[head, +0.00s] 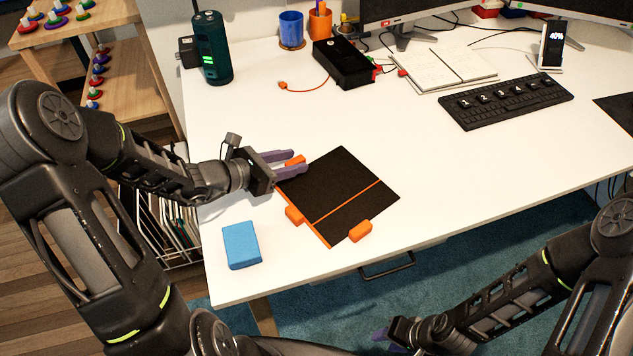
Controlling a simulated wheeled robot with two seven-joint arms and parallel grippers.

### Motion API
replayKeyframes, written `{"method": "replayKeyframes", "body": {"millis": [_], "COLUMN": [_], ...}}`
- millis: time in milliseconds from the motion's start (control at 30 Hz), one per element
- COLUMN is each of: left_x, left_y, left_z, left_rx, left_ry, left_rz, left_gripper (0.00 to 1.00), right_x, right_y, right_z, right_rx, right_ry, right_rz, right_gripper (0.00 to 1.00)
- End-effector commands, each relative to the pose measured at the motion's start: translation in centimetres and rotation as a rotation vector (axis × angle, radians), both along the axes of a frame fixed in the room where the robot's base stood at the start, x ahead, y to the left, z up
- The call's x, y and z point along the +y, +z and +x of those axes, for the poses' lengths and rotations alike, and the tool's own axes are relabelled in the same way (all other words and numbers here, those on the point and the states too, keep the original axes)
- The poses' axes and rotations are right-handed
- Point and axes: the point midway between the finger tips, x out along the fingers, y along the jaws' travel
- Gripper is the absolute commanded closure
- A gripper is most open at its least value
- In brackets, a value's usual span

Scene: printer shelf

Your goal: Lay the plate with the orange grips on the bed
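The black plate (335,185) has orange grips and a thin orange line across it. It is at the front left of the white desk; I cannot tell whether it rests flat or is slightly raised. Orange grips show at its lower left edge (294,215) and front edge (360,231). My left gripper (291,162) is at the plate's far left edge, with its purple fingers on both sides of another orange grip and seemingly closed on it. My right gripper (384,337) is low at the bottom, in front of the desk, mostly hidden by its arm. No bed is recognisable.
A blue block (241,245) lies near the plate, by the desk's front left edge. A black box (343,63), open notebook (442,70), keyboard (506,101) and green bottle-like device (212,48) stand farther back. The desk's middle is clear.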

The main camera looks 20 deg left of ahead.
Motion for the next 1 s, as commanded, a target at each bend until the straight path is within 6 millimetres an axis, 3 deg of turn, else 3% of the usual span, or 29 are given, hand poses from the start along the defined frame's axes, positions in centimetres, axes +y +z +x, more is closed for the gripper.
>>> {"method": "replayKeyframes", "body": {"millis": [467, 1000], "left_x": [0.0, 0.0], "left_y": [0.0, 0.06], "left_z": [0.0, 0.02], "left_rx": [0.0, -0.001], "left_ry": [0.0, 0.0], "left_rz": [0.0, -0.001], "left_gripper": [1.0, 1.0], "right_x": [0.0, 0.0], "right_y": [0.0, 0.01], "right_z": [0.0, 0.0], "right_rx": [0.0, 0.0], "right_ry": [0.0, 0.0], "right_rz": [0.0, 0.0], "right_gripper": [0.64, 0.64]}}
